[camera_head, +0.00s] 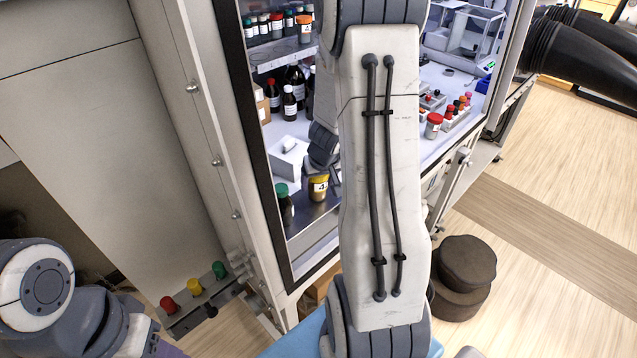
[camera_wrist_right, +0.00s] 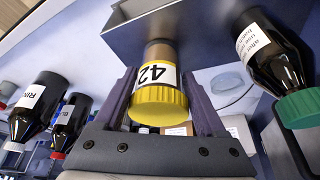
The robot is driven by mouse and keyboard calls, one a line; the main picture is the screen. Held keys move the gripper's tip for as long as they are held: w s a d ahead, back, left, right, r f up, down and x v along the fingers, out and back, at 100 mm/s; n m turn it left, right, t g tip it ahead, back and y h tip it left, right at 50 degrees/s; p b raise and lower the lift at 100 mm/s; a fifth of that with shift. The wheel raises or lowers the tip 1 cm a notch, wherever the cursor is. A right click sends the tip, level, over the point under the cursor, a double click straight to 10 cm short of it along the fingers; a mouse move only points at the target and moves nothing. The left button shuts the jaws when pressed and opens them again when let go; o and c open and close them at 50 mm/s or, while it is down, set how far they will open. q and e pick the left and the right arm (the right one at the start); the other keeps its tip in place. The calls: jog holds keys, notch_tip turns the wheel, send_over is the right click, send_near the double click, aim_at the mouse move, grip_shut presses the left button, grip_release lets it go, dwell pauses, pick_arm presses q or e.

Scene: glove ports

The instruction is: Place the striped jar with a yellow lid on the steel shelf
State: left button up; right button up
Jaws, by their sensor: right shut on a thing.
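The jar with a yellow lid (camera_head: 319,187) is inside the glove box in the head view, at the forearm's left edge. In the right wrist view, turned upside down, the jar (camera_wrist_right: 157,100) has a brown body and a white label reading 42; stripes are not clear. My right gripper (camera_wrist_right: 160,76) is shut on it, one finger on each side. A grey metal surface, apparently the steel shelf (camera_head: 309,212), is at the jar's base in the head view; its edge (camera_wrist_right: 225,30) is beside the base in the wrist view. Contact is unclear. My left gripper is out of view.
A dark green-capped bottle (camera_head: 284,203) stands close left of the jar; it also shows in the wrist view (camera_wrist_right: 275,65). A white box (camera_head: 288,158) and dark bottles (camera_head: 290,103) are behind. An upper shelf (camera_head: 283,54) holds several jars. The window frame (camera_head: 262,150) borders the opening.

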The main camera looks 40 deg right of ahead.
jog(key=shift+f, duration=0.15)
jog(key=o, duration=1.4)
jog(key=shift+r+p, duration=0.3)
jog(key=shift+r, duration=0.2)
jog(key=p+v, duration=0.6)
jog(key=v, duration=0.5)
jog(key=shift+s+r, duration=0.15)
jog(key=shift+s, duration=0.05)
